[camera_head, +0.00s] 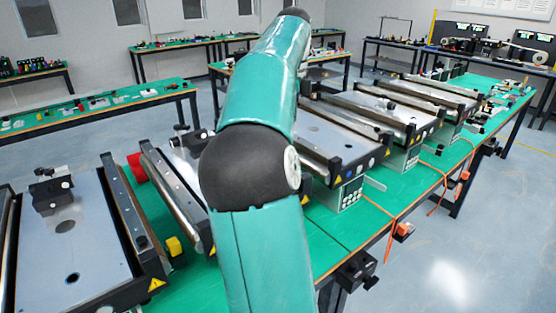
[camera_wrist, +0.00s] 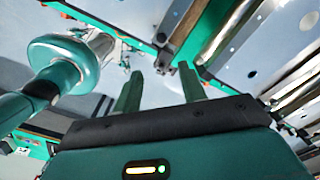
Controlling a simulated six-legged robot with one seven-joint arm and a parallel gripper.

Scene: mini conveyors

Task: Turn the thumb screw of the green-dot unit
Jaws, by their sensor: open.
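Several mini conveyor units stand in a row on a green-topped table. One unit (camera_head: 80,240) is at the near left, with its flat grey bed and black side rails. Another unit (camera_head: 335,140) is right of my arm, and more stand behind it. I cannot make out a green dot or a thumb screw on any of them. In the wrist view, my gripper (camera_wrist: 161,70) is open with nothing between its two green fingers. A dark bracket (camera_wrist: 168,60) at a conveyor's end shows beyond the fingertips; contact is not visible. In the head view my arm hides the gripper.
The green tabletop (camera_head: 385,195) shows between the units. Orange cables (camera_head: 443,183) hang over the table's right edge. Other benches (camera_head: 95,105) stand behind, with open floor between.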

